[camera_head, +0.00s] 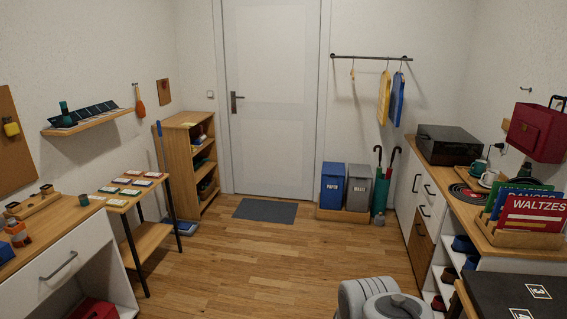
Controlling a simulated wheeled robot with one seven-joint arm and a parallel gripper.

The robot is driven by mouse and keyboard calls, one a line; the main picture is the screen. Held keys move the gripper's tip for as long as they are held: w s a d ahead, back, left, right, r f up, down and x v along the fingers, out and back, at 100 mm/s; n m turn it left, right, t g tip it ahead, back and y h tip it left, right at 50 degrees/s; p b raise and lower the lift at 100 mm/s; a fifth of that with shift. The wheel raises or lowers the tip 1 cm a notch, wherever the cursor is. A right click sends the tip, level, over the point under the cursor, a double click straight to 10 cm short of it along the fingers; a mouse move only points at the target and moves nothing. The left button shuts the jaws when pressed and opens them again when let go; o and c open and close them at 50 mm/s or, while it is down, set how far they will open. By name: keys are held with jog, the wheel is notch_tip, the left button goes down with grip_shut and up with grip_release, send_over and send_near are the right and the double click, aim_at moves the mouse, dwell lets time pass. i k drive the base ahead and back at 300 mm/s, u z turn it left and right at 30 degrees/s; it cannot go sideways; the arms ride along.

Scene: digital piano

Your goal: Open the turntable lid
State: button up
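A dark box-shaped unit that looks like the turntable (447,148) stands at the far end of the long counter on the right. Its dark top looks flat and closed. The lid's handle or front edge is too small to make out. My gripper is not in view. Only rounded grey parts of my own arm show at the bottom edge, right of centre, well apart from the turntable.
The counter (462,208) also holds a dark disc, cups and a crate of upright sleeves (525,212). A red case (537,131) is above it. Bins (332,186) and an umbrella stand (379,197) are by the back wall. The wooden floor (262,248) is clear in the middle.

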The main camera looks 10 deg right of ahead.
aim_at(430, 133)
jog(key=u, duration=0.1)
jog(key=i, duration=2.65)
jog(key=z, duration=0.55)
jog(key=i, duration=2.5)
jog(key=z, duration=1.1)
jog(key=i, duration=1.1)
jog(key=z, duration=0.25)
